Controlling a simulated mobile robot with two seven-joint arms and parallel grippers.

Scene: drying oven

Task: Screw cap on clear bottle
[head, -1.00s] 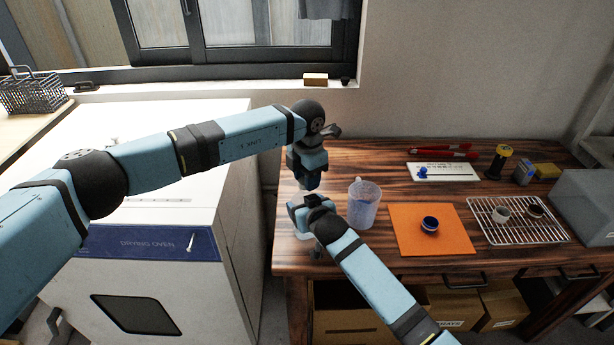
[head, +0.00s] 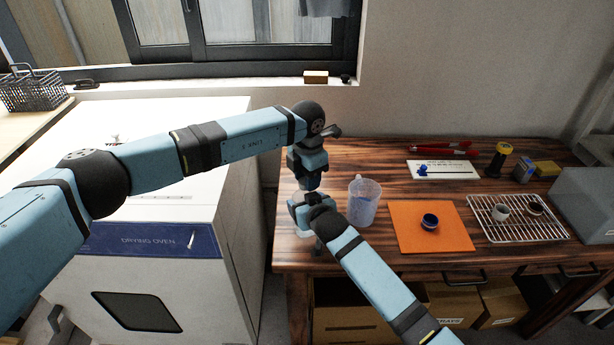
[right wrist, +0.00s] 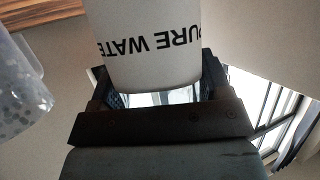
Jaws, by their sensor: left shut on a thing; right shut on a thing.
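The bottle (right wrist: 150,50) fills the top of the right wrist view, with a white label reading PURE WATER upside down there. My right gripper (head: 302,210) is shut on it at the left end of the wooden bench. In the head view my right gripper and forearm hide most of the bottle. My left gripper (head: 309,184) is directly above my right one, pointing down, and is shut on the cap. The cap itself is hidden by the gripper, so I cannot see how it sits on the bottle's neck.
A clear beaker (head: 363,203) stands just right of the grippers. An orange mat (head: 400,238) holds a small dark blue cup (head: 430,222). Further right is a wire rack (head: 520,236) with small cups. The drying oven (head: 150,241) stands to the left.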

